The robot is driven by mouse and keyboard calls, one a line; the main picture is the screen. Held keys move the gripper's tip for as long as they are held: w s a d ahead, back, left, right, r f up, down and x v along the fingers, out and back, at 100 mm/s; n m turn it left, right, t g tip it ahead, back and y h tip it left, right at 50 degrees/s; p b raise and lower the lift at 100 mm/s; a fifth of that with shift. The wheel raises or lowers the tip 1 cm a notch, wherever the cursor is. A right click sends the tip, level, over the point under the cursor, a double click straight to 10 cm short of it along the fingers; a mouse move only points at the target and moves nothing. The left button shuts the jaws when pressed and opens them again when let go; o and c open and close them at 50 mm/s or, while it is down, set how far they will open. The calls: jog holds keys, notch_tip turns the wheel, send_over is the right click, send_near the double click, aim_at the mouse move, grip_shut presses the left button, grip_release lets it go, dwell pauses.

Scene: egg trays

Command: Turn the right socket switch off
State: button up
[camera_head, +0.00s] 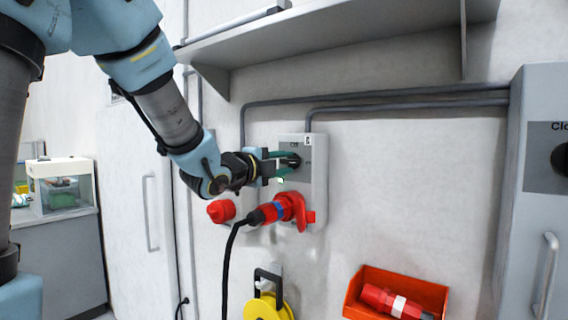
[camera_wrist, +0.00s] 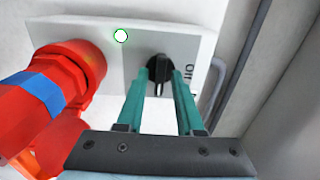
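The right socket box (camera_head: 319,185) is a grey wall unit with a black rotary switch (camera_head: 290,160) near its top. In the wrist view the switch (camera_wrist: 162,72) is a round black knob with a raised grip bar. My gripper (camera_head: 282,164) is at the switch, its two teal fingers on either side. In the wrist view my gripper (camera_wrist: 163,75) shows small gaps between the fingers and the grip bar; exact contact at the tips is unclear. A white indicator with a green rim (camera_wrist: 121,36) is on the box. Lettering beside the knob is partly hidden by a finger.
A red plug (camera_head: 284,208) with a black cable sits in the socket below the switch. A red socket cap (camera_head: 221,210) is to its left. A shelf (camera_head: 340,35) overhangs above. An orange bin (camera_head: 420,290), a yellow reel (camera_head: 268,308) and a grey cabinet (camera_head: 520,220) are nearby.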

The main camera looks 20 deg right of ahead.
grip_shut()
jog(key=shift+n, duration=0.3)
dwell(0.3)
jog(key=n+b, duration=0.1)
jog(key=n, duration=0.1)
jog(key=shift+f+n+b, duration=0.1)
jog(key=shift+n+b, duration=0.2)
jog(key=shift+b, duration=0.05)
jog(key=n, duration=0.3)
jog(key=shift+n, duration=0.4)
jog(key=n, duration=0.5)
jog(key=n+p, duration=0.1)
jog(key=n, duration=0.4)
jog(key=shift+n+p, duration=0.3)
jog(key=shift+n, duration=0.1)
